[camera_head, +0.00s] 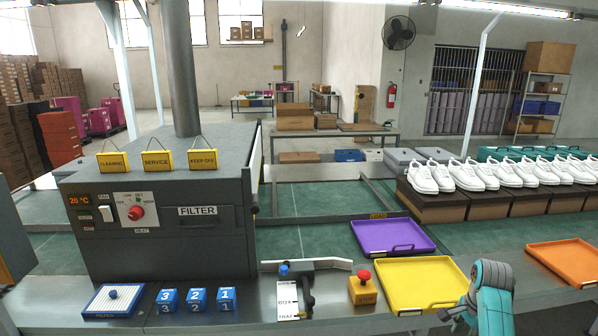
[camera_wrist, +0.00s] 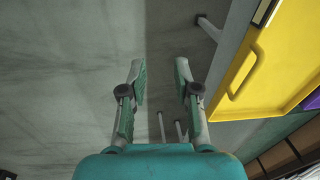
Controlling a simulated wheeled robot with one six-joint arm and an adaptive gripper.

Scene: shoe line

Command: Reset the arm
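My arm (camera_head: 490,290) is at the lower right in the head view, bent near the table's front edge, just right of the yellow tray. Its lower part is cut off by the picture's bottom edge. In the wrist view, my gripper (camera_wrist: 161,72) has its two fingers apart, with nothing between them. Grey floor (camera_wrist: 70,70) shows below and beyond the fingers. The yellow tray (camera_wrist: 287,70) is to the right of the fingers and does not touch them.
An empty yellow tray (camera_head: 425,306), a purple tray (camera_head: 372,250) and an orange tray (camera_head: 566,280) lie near my arm. A red stop button (camera_head: 365,277) stands left of the yellow tray. White shoes (camera_head: 445,175) stand on boxes behind. A grey oven (camera_head: 150,238) is at left.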

